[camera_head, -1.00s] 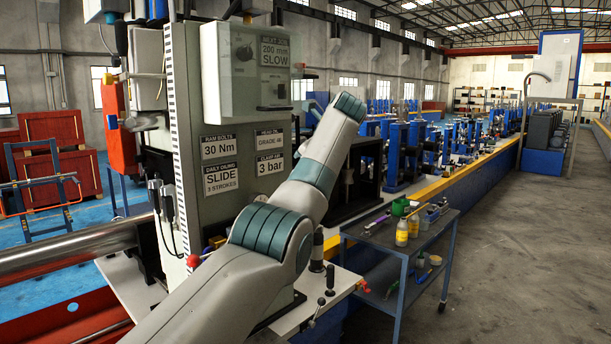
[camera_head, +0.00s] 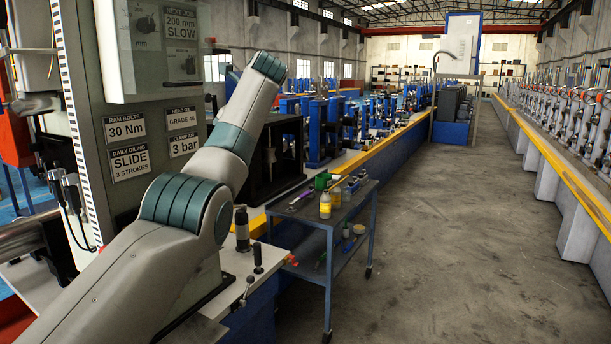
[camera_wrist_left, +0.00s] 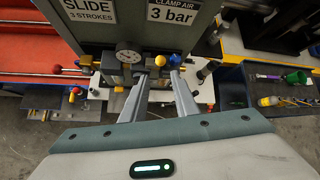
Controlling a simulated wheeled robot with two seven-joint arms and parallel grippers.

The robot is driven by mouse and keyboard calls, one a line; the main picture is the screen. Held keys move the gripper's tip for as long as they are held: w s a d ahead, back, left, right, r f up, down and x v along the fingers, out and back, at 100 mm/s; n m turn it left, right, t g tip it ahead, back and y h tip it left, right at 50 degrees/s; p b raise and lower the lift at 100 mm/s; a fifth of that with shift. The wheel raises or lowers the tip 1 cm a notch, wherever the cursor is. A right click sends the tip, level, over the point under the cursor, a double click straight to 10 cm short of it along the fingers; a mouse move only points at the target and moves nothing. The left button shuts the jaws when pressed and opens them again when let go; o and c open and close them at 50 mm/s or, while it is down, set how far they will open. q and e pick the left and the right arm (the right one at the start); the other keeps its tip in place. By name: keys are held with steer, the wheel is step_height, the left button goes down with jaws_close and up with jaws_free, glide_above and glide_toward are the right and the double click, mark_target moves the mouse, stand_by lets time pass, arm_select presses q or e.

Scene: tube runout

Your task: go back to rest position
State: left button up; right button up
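My left arm comes in from the lower left of the head view and rises in front of the grey machine cabinet (camera_head: 100,100). Its gripper is hidden there. In the left wrist view my left gripper (camera_wrist_left: 159,76) shows two grey fingers apart, with nothing held between them. Beyond the fingertips are a round gauge (camera_wrist_left: 127,55) and a yellow knob (camera_wrist_left: 160,60) low on the cabinet. I cannot tell whether the fingers touch any fitting. My right gripper is in neither view.

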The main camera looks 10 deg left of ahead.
arm_select(q)
steer(key=w+d+f+n+h, duration=0.1)
steer(key=w+f, duration=0.1)
steer(key=f, duration=1.7)
steer(key=w+f+n+h, duration=0.1)
steer(key=w+f, duration=0.2)
steer(key=f, duration=1.7)
steer(key=s+d+f+n+h, duration=0.1)
steer(key=s+f, duration=0.4)
steer(key=f, duration=0.6)
steer(key=s+d+f+n+h, duration=0.15)
steer(key=s+f, duration=0.25)
steer(key=f, duration=0.7)
steer(key=s+f+n, duration=0.2)
steer(key=s+f, duration=0.3)
steer(key=f, duration=0.7)
steer(key=s+d+f+n+g+h, duration=0.1)
steer(key=s+f+n, duration=0.1)
steer(key=s+f, duration=1.1)
steer(key=s+d+f+n+h, duration=0.1)
steer(key=s+d+f+n, duration=0.15)
steer(key=s+f, duration=1)
steer(key=s+f+n+h, duration=0.1)
steer(key=s+f+n, duration=0.2)
steer(key=s, duration=1.6)
steer(key=s+f+n, duration=0.3)
steer(key=s+f, duration=0.1)
steer(key=s, duration=1.4)
steer(key=shift+s+d+n+g+h, duration=0.3)
steer(key=shift+s+d+h, duration=0.05)
